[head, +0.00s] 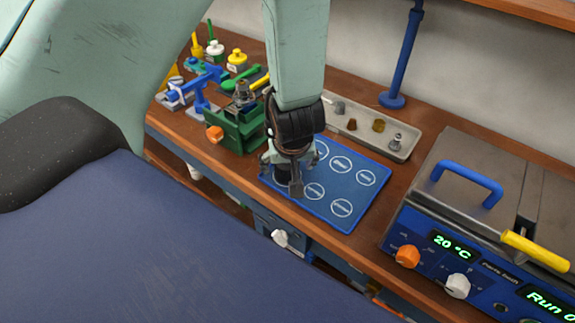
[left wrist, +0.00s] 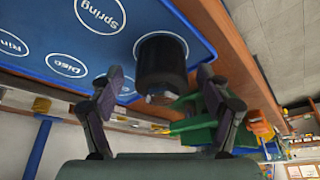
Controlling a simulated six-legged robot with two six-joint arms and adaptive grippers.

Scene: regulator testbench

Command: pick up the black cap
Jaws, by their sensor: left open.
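The black cap (left wrist: 161,62) is a short dark cylinder on the blue mat (left wrist: 190,22) in the left wrist view. It stands between the two spread fingers of my left gripper (left wrist: 160,76), with a visible gap on either side. In the head view my left gripper (head: 290,172) points down over the left end of the blue mat (head: 349,217). A dark part of the cap (head: 282,173) shows between the fingers there; the rest is hidden behind the gripper. My right gripper is in neither view.
A green vise (head: 238,133) with an orange knob stands just left of the mat. A grey tray (head: 400,153) with small parts lies behind it. A blue heating unit (head: 420,240) stands at the right, a blue post (head: 402,60) at the back. The mat's right part is clear.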

